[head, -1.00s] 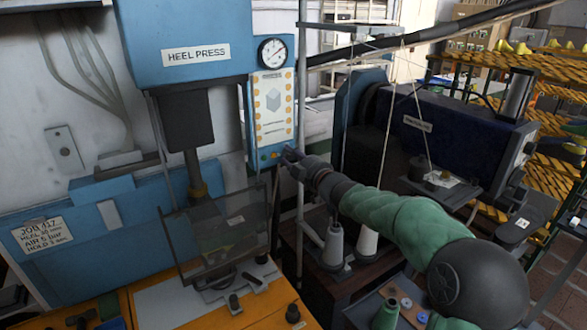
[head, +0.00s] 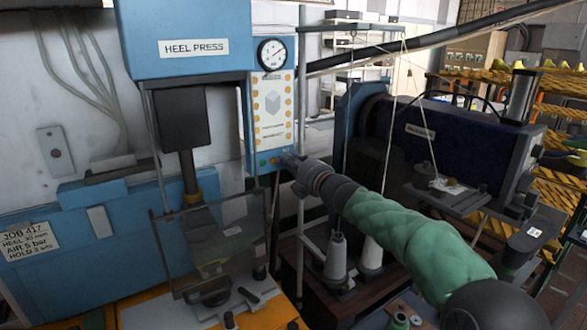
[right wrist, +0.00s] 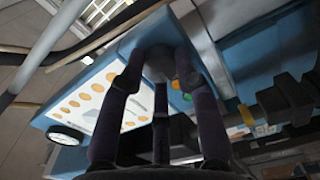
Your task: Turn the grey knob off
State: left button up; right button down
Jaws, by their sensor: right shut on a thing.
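The grey knob (right wrist: 160,62) is on the lower part of the blue control panel (right wrist: 215,65) of the heel press. My right gripper (head: 287,160) reaches the panel's lower right corner, and its fingers hide the knob in the head view. In the right wrist view my right gripper (right wrist: 160,72) has its fingers around the knob, shut on it. The knob's pointer is too dim and covered to read. My left gripper is not in view.
A green button (head: 263,162) and an orange one sit beside the knob. The pressure gauge (head: 272,53) is above the panel. A clear guard (head: 215,240) stands left of my arm. Thread cones (head: 336,257) and thin upright rods stand close below my right forearm.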

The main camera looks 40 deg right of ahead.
jog(key=shift+a+n, duration=0.15)
jog(key=shift+n, duration=0.25)
jog(key=c, duration=1.1)
grip_release()
jog(key=shift+o, duration=1)
jog(key=shift+w+a, duration=0.1)
jog(key=shift+a, duration=0.1)
jog(key=shift+d, duration=0.15)
jog(key=s+a, duration=0.1)
jog(key=s, duration=1.1)
jog(key=shift+a, duration=0.2)
